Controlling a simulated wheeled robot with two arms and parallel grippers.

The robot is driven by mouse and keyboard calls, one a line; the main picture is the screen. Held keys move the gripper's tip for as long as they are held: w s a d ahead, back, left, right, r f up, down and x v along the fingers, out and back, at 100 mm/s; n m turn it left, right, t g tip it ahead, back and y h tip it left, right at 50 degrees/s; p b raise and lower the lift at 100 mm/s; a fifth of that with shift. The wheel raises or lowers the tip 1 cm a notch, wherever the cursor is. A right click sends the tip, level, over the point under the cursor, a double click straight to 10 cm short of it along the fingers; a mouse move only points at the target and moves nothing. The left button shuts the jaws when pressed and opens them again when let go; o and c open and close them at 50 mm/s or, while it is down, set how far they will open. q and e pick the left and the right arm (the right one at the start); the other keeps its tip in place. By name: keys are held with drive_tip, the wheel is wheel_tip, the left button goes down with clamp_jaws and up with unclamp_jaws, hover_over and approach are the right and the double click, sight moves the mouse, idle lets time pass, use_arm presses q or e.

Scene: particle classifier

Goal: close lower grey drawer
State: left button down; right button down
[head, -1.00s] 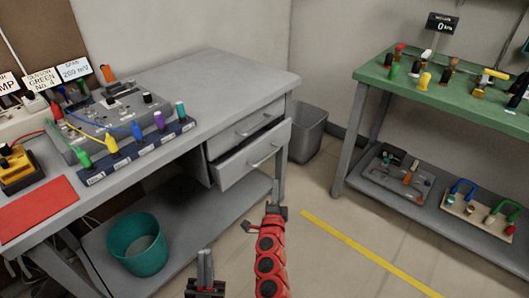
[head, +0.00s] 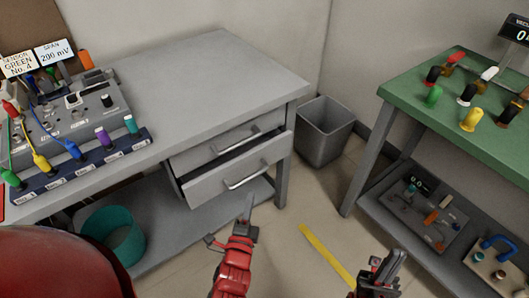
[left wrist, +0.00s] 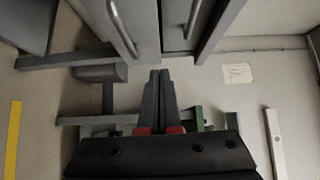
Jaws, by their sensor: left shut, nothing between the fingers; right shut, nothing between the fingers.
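The lower grey drawer (head: 228,180) is pulled partly out of the grey bench, with a dark gap above its front and a metal bar handle (head: 247,177). It also shows at the top of the left wrist view (left wrist: 101,14). The upper drawer (head: 222,138) above it looks shut. My left gripper (head: 248,207) is shut and empty, low in front of the drawer and apart from it. Its closed fingers also show in the left wrist view (left wrist: 159,80), pointing toward the drawers. My right gripper (head: 391,268) is shut and empty at lower right, well away from the drawer.
A grey bin (head: 325,132) stands right of the bench. A green-topped bench (head: 440,117) with a lower shelf is at right. A teal bucket (head: 113,231) sits on the grey bench's lower shelf. Open floor with a yellow stripe (head: 327,256) lies between the benches.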

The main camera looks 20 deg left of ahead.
use_arm(q)
drive_tip(key=w, duration=0.1)
drive_tip(key=b, duration=0.1)
approach(245, 158)
drive_tip(key=w+d, duration=0.4)
drive_tip(key=w+a, duration=0.2)
drive_tip(key=w, duration=0.1)
drive_tip(key=shift+a+r, duration=0.1)
drive_tip(key=shift+r, duration=0.1)
drive_tip(key=shift+w+a, duration=0.3)
drive_tip(key=shift+a, duration=0.15)
drive_tip(key=shift+w+a, duration=0.8)
drive_tip(key=shift+a, duration=0.2)
drive_tip(key=shift+s, duration=0.1)
